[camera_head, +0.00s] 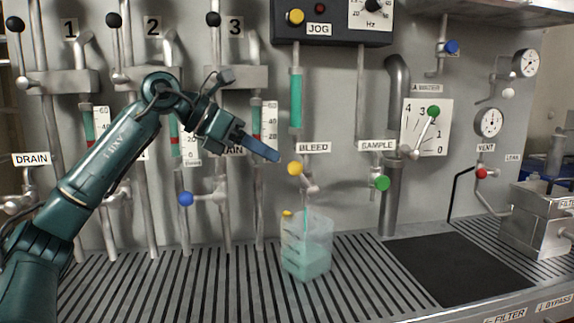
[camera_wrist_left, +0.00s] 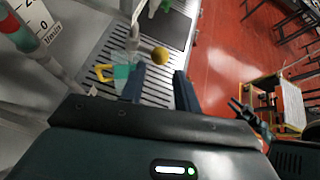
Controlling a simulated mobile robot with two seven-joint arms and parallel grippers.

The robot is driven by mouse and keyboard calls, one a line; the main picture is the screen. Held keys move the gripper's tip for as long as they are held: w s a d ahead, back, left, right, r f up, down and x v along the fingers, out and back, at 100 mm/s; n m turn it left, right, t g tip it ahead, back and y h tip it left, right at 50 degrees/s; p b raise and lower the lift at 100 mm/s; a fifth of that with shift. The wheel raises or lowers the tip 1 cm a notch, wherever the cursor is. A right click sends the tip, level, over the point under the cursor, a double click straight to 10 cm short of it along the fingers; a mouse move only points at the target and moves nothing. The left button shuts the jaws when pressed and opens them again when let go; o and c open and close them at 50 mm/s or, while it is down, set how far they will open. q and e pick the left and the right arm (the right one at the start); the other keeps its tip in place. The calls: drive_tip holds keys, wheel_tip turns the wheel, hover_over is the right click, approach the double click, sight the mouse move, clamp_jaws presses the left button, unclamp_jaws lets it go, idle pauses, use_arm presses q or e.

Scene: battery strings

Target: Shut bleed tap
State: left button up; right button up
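The bleed tap has a yellow knob (camera_head: 295,168) on a short lever beside a metal spout, under the BLEED label (camera_head: 314,147). The knob also shows in the left wrist view (camera_wrist_left: 160,56), just beyond the fingertips and between their lines. My left gripper (camera_head: 277,156) is just left of and slightly above the knob, apart from it. In the left wrist view its two fingers (camera_wrist_left: 161,78) are spread with nothing between them. A clear beaker (camera_head: 306,250) with pale green liquid stands under the spout, and a thin pale stream seems to run into it.
The sample tap's green knob (camera_head: 381,183) is to the right, and a blue knob (camera_head: 185,199) is lower left. The JOG box (camera_head: 331,22) hangs above. The slatted bench (camera_head: 180,285) is clear left of the beaker; a black mat (camera_head: 455,270) lies right.

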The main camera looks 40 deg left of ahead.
use_arm(q)
drive_tip(key=v, duration=0.3)
drive_tip(key=shift+s+a+r, duration=0.15)
drive_tip(key=shift+s+r, duration=0.05)
